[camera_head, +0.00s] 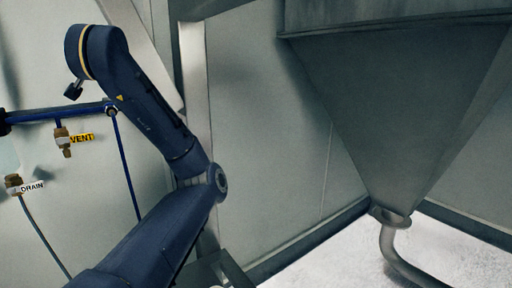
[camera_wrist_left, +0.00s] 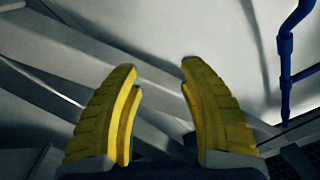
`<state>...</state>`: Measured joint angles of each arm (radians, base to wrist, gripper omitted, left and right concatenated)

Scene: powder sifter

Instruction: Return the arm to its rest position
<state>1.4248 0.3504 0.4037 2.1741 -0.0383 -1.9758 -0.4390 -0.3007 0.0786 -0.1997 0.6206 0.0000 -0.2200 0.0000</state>
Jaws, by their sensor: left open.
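My left arm (camera_head: 160,120) is dark blue and comes in from the lower left in the head view. It rises past a bent elbow joint and leans up to the left, in front of a pale wall. Its gripper does not show clearly in the head view. In the left wrist view my left gripper (camera_wrist_left: 160,115) has two yellow ribbed fingers, spread apart with nothing between them. Behind them are grey metal beams and a pale surface. My right gripper is in neither view.
A blue pipe (camera_head: 60,114) with brass valves tagged VENT (camera_head: 81,138) and DRAIN (camera_head: 32,187) is at the left. A large grey hopper (camera_head: 400,100) narrows to a curved pipe (camera_head: 400,255) at the right. The wall between arm and hopper is clear.

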